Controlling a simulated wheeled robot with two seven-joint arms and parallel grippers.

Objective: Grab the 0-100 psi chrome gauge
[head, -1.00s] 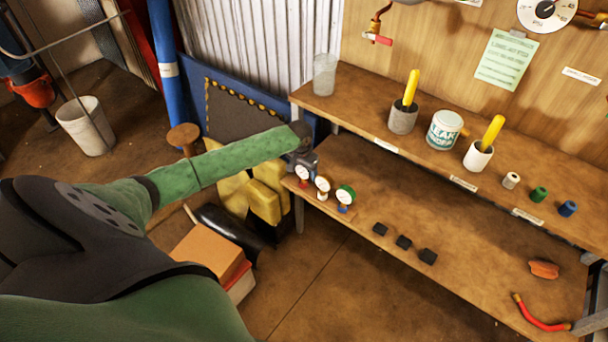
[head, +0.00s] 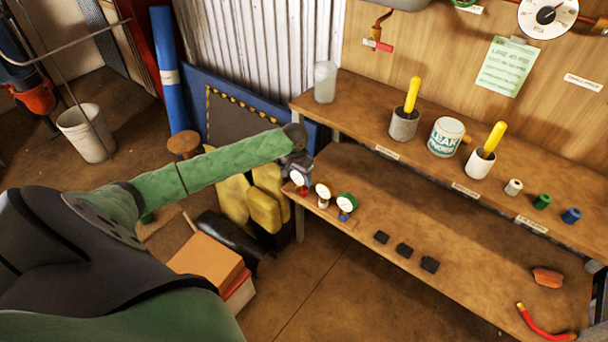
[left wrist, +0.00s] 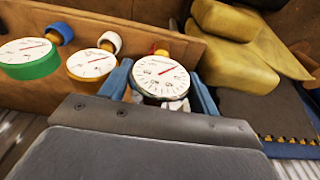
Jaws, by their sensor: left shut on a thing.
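The chrome-rimmed gauge (left wrist: 161,76) has a white dial with a red needle, and its lower part shows red. In the head view it is the leftmost gauge (head: 298,178) at the lower shelf's left end. My left gripper (left wrist: 160,92) is shut on it, with a blue finger on each side in the left wrist view. The gripper also shows in the head view (head: 298,164), partly hidden by its own arm. I cannot tell whether the gauge is clear of its support. A brass-rimmed gauge (left wrist: 91,64) and a green-rimmed gauge (left wrist: 28,57) stand beside it.
The lower shelf (head: 470,255) holds several small black blocks (head: 404,250) and a red hose (head: 540,322). The upper shelf (head: 360,98) overhangs behind, with cups and a white tub (head: 445,138). Yellow bags (head: 265,205) lie left of the shelf.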

